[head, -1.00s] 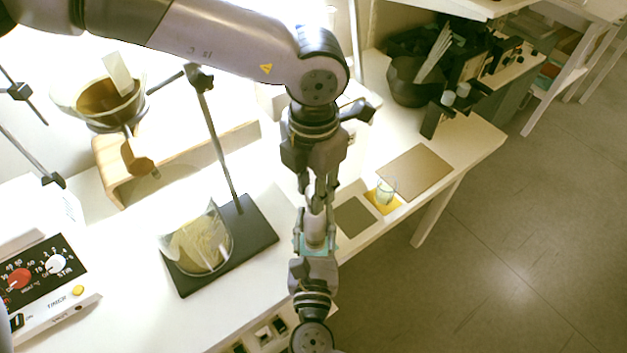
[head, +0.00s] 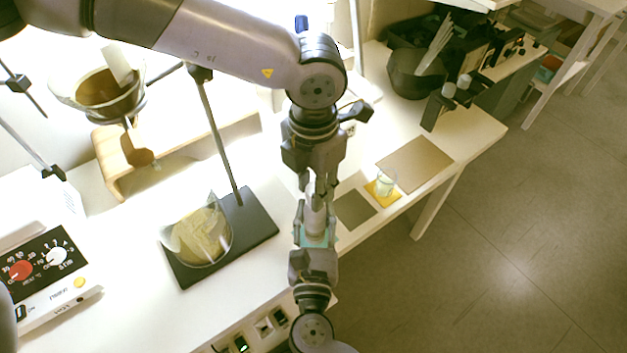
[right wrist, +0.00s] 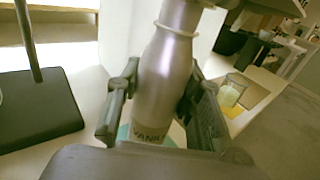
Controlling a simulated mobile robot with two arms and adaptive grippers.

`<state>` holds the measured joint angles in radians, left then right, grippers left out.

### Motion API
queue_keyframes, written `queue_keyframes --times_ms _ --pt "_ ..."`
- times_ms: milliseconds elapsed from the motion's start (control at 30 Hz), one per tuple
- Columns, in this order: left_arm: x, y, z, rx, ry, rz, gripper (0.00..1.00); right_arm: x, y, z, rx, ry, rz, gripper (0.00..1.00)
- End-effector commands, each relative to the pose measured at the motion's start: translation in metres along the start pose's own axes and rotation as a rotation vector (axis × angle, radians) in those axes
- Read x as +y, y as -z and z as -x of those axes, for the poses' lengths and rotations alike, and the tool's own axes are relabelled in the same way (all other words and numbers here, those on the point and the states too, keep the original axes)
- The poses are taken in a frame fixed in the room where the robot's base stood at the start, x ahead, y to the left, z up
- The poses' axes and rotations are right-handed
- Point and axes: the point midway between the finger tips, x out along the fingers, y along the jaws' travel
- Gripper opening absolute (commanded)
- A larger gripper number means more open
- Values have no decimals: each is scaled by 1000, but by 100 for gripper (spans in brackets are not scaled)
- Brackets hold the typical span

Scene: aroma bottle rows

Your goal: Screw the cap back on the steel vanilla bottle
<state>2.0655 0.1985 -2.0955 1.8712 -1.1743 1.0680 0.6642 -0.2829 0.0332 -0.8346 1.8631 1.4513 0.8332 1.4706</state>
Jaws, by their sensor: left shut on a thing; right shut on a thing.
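The steel vanilla bottle (head: 315,217) is upright between my two grippers. In the right wrist view the bottle (right wrist: 167,75) shows a smooth metal body, a ring at its neck and a partly hidden "VANI…" label. My right gripper (head: 314,236) comes from the near side and is shut around its lower body; its fingers (right wrist: 160,105) flank it in the wrist view. My left gripper (head: 319,192) points down from above, shut at the bottle's top. The cap is hidden between its fingers, so I cannot see how it sits on the neck.
A teal mat (right wrist: 124,132) shows beside the bottle's base. To the right are a grey mat (head: 355,211), a glass on a yellow mat (head: 384,186) and a brown mat (head: 415,164). A black stand base (head: 255,226) with a glass dish (head: 201,238) is at left.

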Motion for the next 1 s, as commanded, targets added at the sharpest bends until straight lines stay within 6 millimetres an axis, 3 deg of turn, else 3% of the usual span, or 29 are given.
queue_keyframes --times_ms 1000 --pt "0 0 -12 1 0 -15 15 0 0 0 1 0 0 0"
